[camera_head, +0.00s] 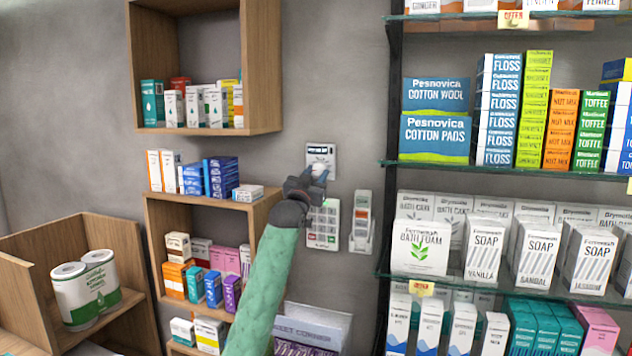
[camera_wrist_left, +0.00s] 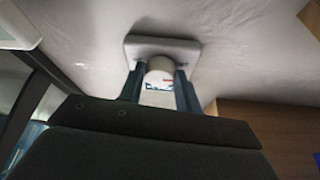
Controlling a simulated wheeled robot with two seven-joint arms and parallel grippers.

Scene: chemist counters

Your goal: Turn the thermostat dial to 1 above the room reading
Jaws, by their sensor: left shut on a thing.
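The thermostat (camera_head: 320,153) is a small white panel on the grey wall, with a dark strip of display at its top. The display is too small to read in the head view. My left gripper (camera_head: 318,174) is at the lower part of the panel, shut on the pale round dial. In the left wrist view the dial (camera_wrist_left: 160,66) sits between the two fingers of my left gripper (camera_wrist_left: 160,84), in front of the panel's plate (camera_wrist_left: 162,43). The dial's setting cannot be read. My right gripper is in neither view.
A white keypad (camera_head: 324,226) is on the wall just below the gripper, with a handset (camera_head: 361,222) to its right. Glass shelves of boxes (camera_head: 512,168) stand close on the right. A wooden wall box (camera_head: 262,70) and a lower wooden shelf (camera_head: 160,217) are on the left.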

